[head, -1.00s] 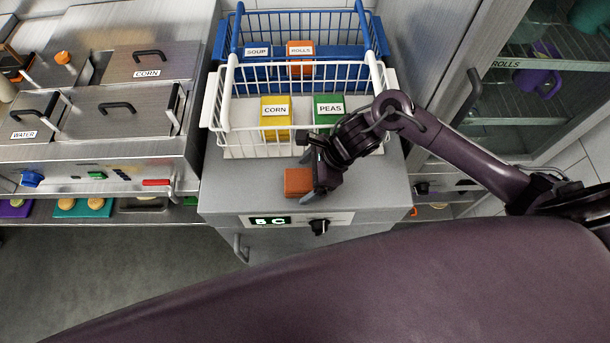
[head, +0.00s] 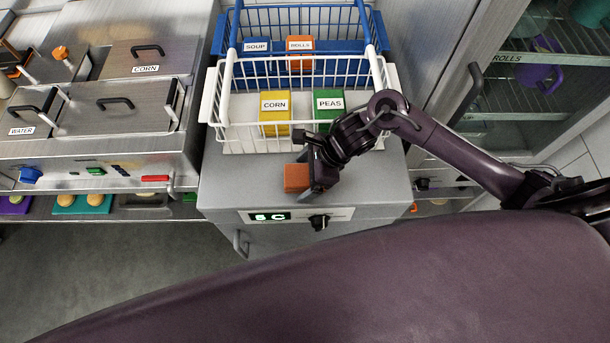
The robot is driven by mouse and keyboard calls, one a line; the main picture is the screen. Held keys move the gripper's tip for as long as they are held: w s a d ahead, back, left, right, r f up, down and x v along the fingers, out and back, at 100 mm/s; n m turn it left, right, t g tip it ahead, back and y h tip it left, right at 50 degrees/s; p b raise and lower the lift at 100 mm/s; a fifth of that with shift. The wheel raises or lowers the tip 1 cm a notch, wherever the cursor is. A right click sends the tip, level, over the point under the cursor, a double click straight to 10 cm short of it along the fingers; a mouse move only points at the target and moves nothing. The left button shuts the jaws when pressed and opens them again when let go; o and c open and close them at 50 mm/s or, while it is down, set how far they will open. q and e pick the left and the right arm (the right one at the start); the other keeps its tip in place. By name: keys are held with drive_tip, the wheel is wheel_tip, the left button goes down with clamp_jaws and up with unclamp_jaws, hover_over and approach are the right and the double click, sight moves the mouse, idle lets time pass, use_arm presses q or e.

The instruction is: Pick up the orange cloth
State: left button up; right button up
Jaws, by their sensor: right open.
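The orange cloth (head: 295,178) is a small folded block on the grey counter top (head: 235,180), near its front edge and in front of the white basket. My right gripper (head: 306,172) is open, pointing down at the cloth's right side. One finger hides part of the cloth's right end; I cannot tell whether it touches. My left gripper is not in view.
A white wire basket (head: 221,110) holds a yellow CORN box (head: 275,122) and a green PEAS box (head: 328,118). A blue basket (head: 229,40) stands behind. A knob and display panel (head: 290,216) are below the counter edge. Steel lidded wells (head: 120,107) are left.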

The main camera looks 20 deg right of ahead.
drive_tip(key=shift+c, duration=0.5)
drive_tip(key=c, duration=1)
drive_tip(key=shift+o, duration=0.2)
drive_tip(key=shift+r+p, duration=0.25)
drive_tip(key=shift+p, duration=0.2)
wheel_tip(320, 180, up, 10)
drive_tip(key=b, duration=0.2)
wheel_tip(320, 180, up, 10)
drive_tip(key=p, duration=0.1)
hover_over(305, 173)
drive_tip(key=shift+s, duration=0.1)
